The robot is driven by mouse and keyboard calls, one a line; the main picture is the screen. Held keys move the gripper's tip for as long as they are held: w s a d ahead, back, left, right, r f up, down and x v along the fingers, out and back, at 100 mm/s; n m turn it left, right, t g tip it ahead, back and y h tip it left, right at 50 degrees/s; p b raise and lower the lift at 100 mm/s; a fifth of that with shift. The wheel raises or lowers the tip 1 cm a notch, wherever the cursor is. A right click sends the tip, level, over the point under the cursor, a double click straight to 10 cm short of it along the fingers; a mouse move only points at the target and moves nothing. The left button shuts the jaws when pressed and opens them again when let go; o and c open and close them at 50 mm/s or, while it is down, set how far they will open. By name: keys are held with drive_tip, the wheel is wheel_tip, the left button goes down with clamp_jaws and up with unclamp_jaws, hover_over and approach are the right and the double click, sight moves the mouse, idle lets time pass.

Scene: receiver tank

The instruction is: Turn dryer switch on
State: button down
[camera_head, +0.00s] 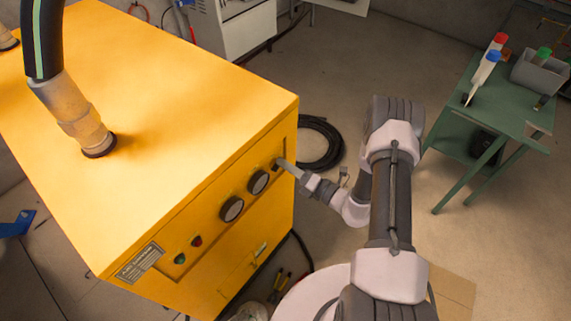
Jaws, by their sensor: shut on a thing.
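The dryer is a large yellow cabinet (170,110) that fills the left of the head view. Its front panel carries two round gauges (231,209), a green button (180,258) and a red button (197,241). A small dark switch (277,163) sits at the right end of this panel. My gripper (283,164) reaches it from the right, its fingertips at the switch and shut on it. The fingers partly hide the switch, and I cannot tell which way it is turned.
A thick hose with a metal fitting (85,125) rises from the cabinet top. A black coiled hose (322,142) lies on the floor behind my forearm. A green table (490,105) with bottles stands at the right. Tools (280,284) lie by the cabinet's foot.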

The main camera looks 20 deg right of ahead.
drive_tip(key=m, duration=0.5)
drive_tip(key=shift+f, duration=0.4)
drive_tip(key=shift+m, duration=0.4)
drive_tip(key=c, duration=1.5)
unclamp_jaws()
drive_tip(key=shift+d, duration=0.1)
drive_tip(key=p+v, duration=0.3)
drive_tip(key=v, duration=1.4)
drive_tip(key=shift+s, duration=0.1)
